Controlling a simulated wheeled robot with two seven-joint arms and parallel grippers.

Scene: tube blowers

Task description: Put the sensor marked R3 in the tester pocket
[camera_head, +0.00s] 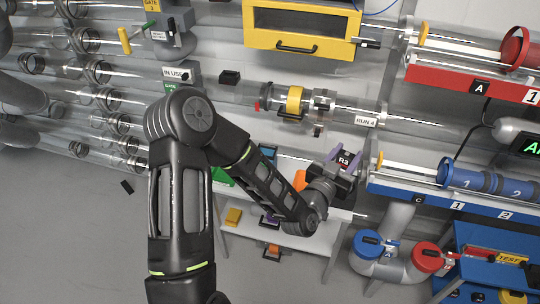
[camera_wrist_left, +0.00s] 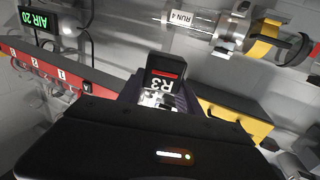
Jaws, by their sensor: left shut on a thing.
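The sensor marked R3 (camera_head: 344,159) is a small dark block with a red stripe. My left gripper (camera_head: 352,164) is shut on it and holds it in the air, in front of the tube wall and left of the blue rack. In the left wrist view the sensor (camera_wrist_left: 165,68) stands between the purplish fingers of the gripper (camera_wrist_left: 160,96), its R3 label showing upside down. A yellow TEST label (camera_head: 509,258) marks blue equipment at the lower right; the tester pocket itself cannot be made out. My right gripper is not in view.
A white table (camera_head: 265,222) with coloured blocks stands below my arm. A blue rack (camera_head: 425,196) and a red rack (camera_head: 470,75) stick out at the right. Grey pipes with blue and red caps (camera_head: 428,257) stand beside the blue equipment. Floor at the left is mostly clear.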

